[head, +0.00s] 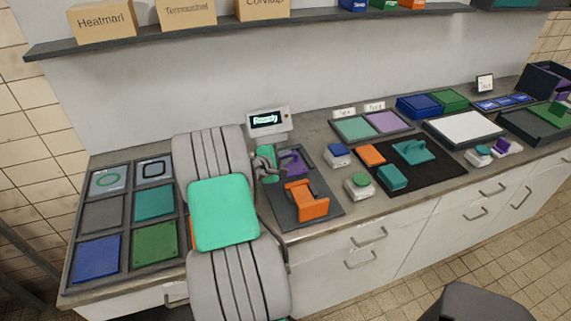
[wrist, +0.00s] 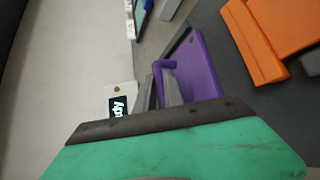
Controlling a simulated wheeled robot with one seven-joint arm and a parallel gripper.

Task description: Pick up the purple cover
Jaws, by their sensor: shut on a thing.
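The purple cover (head: 293,163) is at the back of a dark grey board (head: 290,217), partly hidden by my gripper in the head view. In the wrist view the purple cover (wrist: 204,68) shows as a flat plate with a raised handle. My gripper (wrist: 166,86) has its grey fingers shut on that handle. I cannot tell whether the cover touches the board.
An orange bracket-shaped piece (head: 307,200) stands on the same board, close in front of the cover. A small display (head: 268,121) stands behind. A blue-topped button box (head: 338,155) and a green-topped one (head: 359,186) are to the right. A shelf (head: 200,38) runs above.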

